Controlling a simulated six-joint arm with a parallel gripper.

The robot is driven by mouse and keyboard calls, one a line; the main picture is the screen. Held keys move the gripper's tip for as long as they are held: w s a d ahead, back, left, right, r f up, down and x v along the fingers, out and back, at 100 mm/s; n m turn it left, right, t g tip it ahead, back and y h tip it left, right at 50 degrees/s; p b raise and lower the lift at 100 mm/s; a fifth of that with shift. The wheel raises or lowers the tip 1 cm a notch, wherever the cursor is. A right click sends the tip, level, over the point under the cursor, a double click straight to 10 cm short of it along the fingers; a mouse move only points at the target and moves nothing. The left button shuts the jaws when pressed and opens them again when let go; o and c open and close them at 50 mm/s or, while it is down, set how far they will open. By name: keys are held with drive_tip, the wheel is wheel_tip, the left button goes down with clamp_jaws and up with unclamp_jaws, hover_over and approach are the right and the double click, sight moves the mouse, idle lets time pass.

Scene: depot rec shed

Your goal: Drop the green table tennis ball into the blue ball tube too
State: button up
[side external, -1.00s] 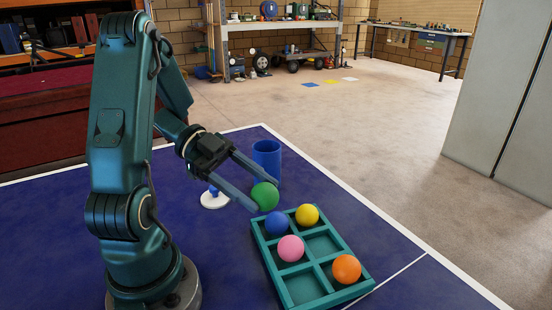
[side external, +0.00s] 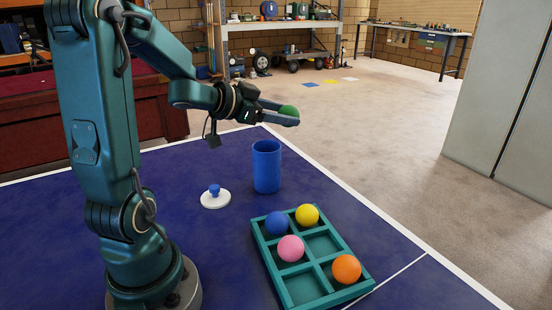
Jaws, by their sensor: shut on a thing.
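My gripper (side external: 284,114) is shut on the green table tennis ball (side external: 289,111). It holds the ball in the air, above and a little to the right of the blue ball tube (side external: 267,170) in the picture. The blue tube stands upright on the blue table. Its inside is mostly hidden from this angle. The ball is clear of the tube.
A teal divided tray (side external: 298,289) holds blue, yellow, pink and orange balls, with some compartments empty. A white disc with a blue knob (side external: 215,197) lies left of the tube. The blue table (side external: 390,270) is bare at the right.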

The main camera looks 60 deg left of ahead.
drive_tip(key=a+r+n+y, duration=0.1)
drive_tip(key=y, duration=0.1)
drive_tip(key=s+n+g+y, duration=0.1)
drive_tip(key=n, duration=0.1)
drive_tip(key=s+a+r+n+g+y, duration=0.1)
drive_tip(key=n+y, duration=0.1)
drive_tip(key=shift+s+a+r+y, duration=0.15)
drive_tip(key=shift+a+r+y, duration=0.15)
drive_tip(key=shift+r, duration=0.05)
drive_tip(key=shift+f, duration=0.1)
drive_tip(key=shift+f, duration=2.85)
drive_tip(key=o, duration=1.4)
